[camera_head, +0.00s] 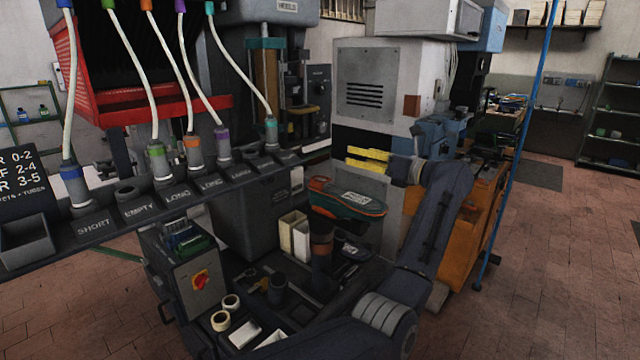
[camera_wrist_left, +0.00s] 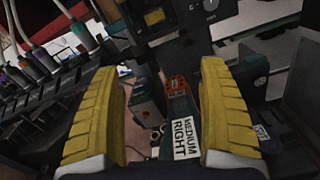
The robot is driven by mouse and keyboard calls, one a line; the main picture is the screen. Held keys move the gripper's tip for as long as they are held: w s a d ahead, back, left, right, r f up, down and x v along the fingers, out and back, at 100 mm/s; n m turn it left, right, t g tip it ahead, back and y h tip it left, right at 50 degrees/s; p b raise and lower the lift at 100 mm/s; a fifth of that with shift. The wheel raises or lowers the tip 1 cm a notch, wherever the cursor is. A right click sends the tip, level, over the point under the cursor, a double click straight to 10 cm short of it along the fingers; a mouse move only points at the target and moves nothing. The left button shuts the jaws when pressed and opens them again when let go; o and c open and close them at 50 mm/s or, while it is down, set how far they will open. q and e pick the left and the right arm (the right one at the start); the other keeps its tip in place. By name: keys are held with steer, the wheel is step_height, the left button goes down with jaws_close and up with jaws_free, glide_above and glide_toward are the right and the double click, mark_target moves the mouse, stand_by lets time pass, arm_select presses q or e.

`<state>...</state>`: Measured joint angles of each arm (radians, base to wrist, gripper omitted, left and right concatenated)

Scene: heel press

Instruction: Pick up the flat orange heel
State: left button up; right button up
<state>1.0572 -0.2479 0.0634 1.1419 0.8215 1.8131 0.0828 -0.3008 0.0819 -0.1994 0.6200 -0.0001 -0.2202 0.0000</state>
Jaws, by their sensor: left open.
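An orange piece (camera_head: 319,184), which looks like the flat heel, sits at the left end of a dark green shoe-shaped form (camera_head: 345,202) on a post. In the left wrist view the orange piece (camera_wrist_left: 178,86) shows small dark marks, and the form's label (camera_wrist_left: 186,138) reads MEDIUM RIGHT. My left gripper (camera_head: 367,159) is above and to the right of the orange piece in the head view, apart from it. Its yellow fingers are wide apart and empty. In the left wrist view the orange piece shows beyond and between the fingers (camera_wrist_left: 158,72). My right gripper is not in view.
A rack (camera_head: 150,205) with labelled slots and several hose-fed tubes runs along the left. A control box (camera_head: 198,280) with a red switch stands below it. White bins (camera_head: 294,237) stand just left of the post. A grey machine (camera_head: 385,80) stands behind my gripper.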

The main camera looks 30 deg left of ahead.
mark_target(323, 180)
arm_select(q)
steer(key=f+n+h, duration=0.1)
steer(key=d+f+n+h, duration=0.1)
steer(key=s+f+n+h, duration=0.1)
steer(key=h, duration=0.1)
steer(key=shift+d+f+g, duration=0.2)
steer(key=shift+f+g, duration=0.1)
steer(key=shift+f+h, duration=0.2)
steer(key=shift+h, duration=0.1)
steer(key=x, duration=1.7)
steer(key=shift+f, duration=0.15)
steer(key=shift+c, duration=0.6)
steer(key=c, duration=1.2)
